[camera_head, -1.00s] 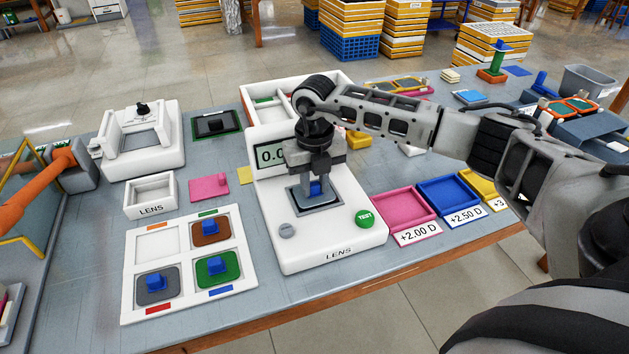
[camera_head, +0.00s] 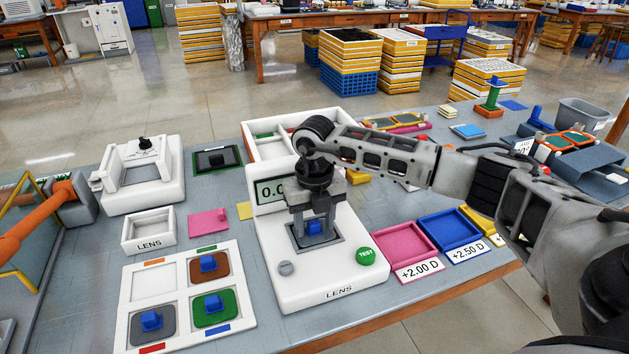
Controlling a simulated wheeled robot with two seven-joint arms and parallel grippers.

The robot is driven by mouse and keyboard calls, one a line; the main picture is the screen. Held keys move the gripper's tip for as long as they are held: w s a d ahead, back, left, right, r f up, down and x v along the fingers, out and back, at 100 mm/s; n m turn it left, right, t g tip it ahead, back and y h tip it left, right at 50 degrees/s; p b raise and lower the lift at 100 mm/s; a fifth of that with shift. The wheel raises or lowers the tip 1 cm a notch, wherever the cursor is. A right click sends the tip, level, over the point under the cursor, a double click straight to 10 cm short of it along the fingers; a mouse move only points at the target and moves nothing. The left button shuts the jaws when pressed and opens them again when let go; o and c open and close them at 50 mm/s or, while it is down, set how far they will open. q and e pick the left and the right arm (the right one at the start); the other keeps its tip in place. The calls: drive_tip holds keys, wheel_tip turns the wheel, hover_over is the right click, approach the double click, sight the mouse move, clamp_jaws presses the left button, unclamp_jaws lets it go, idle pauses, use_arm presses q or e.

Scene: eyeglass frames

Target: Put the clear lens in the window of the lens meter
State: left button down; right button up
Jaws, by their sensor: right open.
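The white lens meter (camera_head: 325,287) stands in the middle of the table, with a display at its back and a green TEST button. A blue knob (camera_head: 316,228) stands upright in its grey-framed window (camera_head: 328,241). The lens plate under the knob is mostly hidden, so I cannot tell whether it is clear or lies flat. My right gripper (camera_head: 316,231) points straight down over the window. Its fingers are open, one on each side of the knob; contact is not clear. My left gripper is out of view.
A white tray (camera_head: 191,246) at the front left holds brown, grey and green lenses with blue knobs; one compartment is empty. A small white LENS box (camera_head: 149,243) stands behind it. Pink (camera_head: 405,243) and blue (camera_head: 452,233) bins lie to the meter's right.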

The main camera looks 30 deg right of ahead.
wheel_tip(320, 180, up, 16)
drive_tip(key=shift+b, duration=0.3)
drive_tip(key=shift+f, duration=0.15)
